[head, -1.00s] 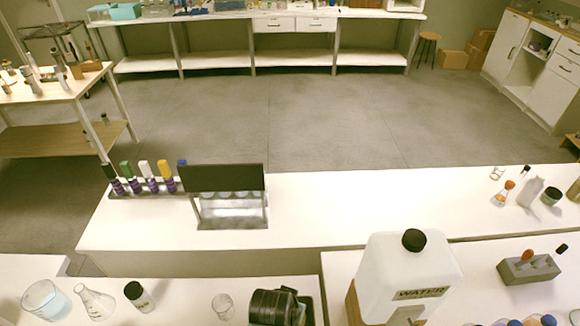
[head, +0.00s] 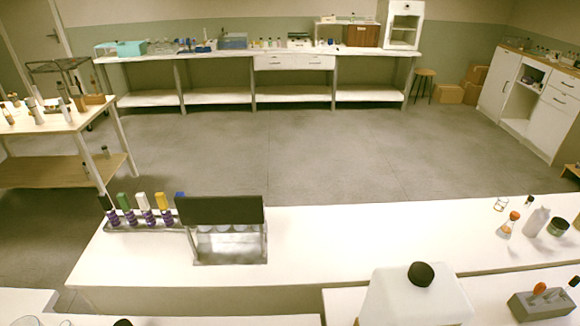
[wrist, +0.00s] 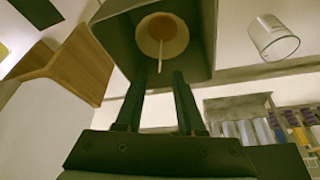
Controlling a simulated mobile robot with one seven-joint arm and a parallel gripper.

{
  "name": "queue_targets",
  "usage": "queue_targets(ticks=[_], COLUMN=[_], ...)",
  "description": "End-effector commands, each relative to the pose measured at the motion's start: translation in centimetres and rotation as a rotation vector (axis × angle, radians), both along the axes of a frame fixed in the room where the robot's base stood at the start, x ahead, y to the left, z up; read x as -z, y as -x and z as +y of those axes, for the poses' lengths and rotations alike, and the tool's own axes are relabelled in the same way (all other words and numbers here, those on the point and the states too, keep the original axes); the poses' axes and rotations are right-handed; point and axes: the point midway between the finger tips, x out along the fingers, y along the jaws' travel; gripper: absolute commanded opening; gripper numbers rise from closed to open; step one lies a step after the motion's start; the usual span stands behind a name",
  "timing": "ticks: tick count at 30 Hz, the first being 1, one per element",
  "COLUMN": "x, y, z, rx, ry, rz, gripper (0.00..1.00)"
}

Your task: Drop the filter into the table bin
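The table bin (wrist: 198,62) is a dark, square-mouthed container at the top middle of the wrist view. The filter (wrist: 175,47), a cream and tan cone with a thin pale stem, shows within the bin's mouth, beyond my fingertips. It appears to be inside the bin, apart from the fingers. My gripper (wrist: 158,76) is at the bin's near edge, its two dark fingers spread with an empty gap between them. The head view shows neither the gripper, the bin nor the filter.
A clear beaker (wrist: 272,40) stands beside the bin, and a wooden stand (wrist: 75,66) is on the other side. In the head view, the white water jug (head: 395,300) is at the front. A bottle rack (head: 230,248) stands on the middle bench, with clear white surface (head: 340,235) to its right.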

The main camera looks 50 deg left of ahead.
Motion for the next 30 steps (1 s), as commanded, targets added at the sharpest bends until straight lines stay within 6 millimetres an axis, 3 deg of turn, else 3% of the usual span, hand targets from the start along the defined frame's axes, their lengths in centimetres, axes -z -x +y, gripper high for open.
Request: queue_targets(ticks=[8,13,30], x=[-0.1,-1.3,-10.4], y=[0.0,0.5,3.8], z=[0.0,-0.2,-2.0], rx=[0.000,0.000,-0.001], ry=[0.000,-0.001,-0.001], rz=[0.000,0.000,-0.003], gripper=[0.37,0.37,0.37])
